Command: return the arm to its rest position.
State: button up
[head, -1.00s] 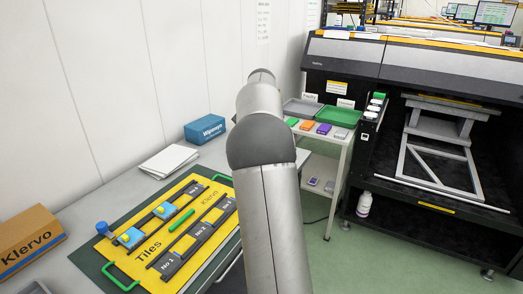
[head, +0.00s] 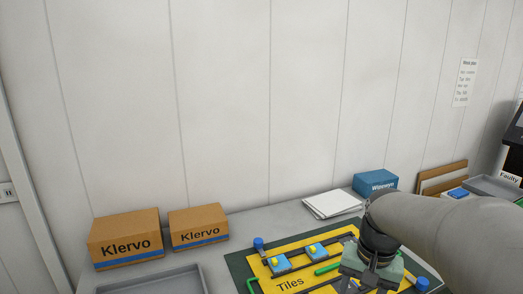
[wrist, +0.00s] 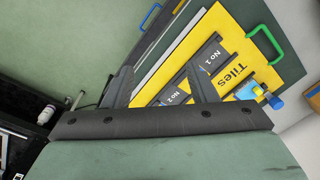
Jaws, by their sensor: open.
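My gripper (head: 368,280) hangs at the lower right of the head view, at the end of my grey arm, over the right part of the yellow Tiles board (head: 290,284). In the wrist view my gripper (wrist: 158,72) shows two dark fingers spread apart with nothing between them. The yellow board (wrist: 232,40) lies beyond the fingers, with dark slots marked No 1 and No 2. My arm and gripper hide part of the board in the head view.
Two Klervo cartons (head: 125,240) and a grey tray (head: 160,281) stand on the left of the table. White paper (head: 332,204) and a blue box (head: 376,183) lie behind the board. Green floor (wrist: 70,40) shows beside the table edge.

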jog(key=s+a+f+n, duration=0.2)
jog(key=s+a+f, duration=0.1)
jog(key=s, duration=0.3)
jog(key=s+a+f+n, duration=0.3)
jog(key=s+a, duration=0.1)
jog(key=s, duration=0.3)
jog(key=shift+f+h, duration=0.25)
jog(key=shift+h, duration=0.05)
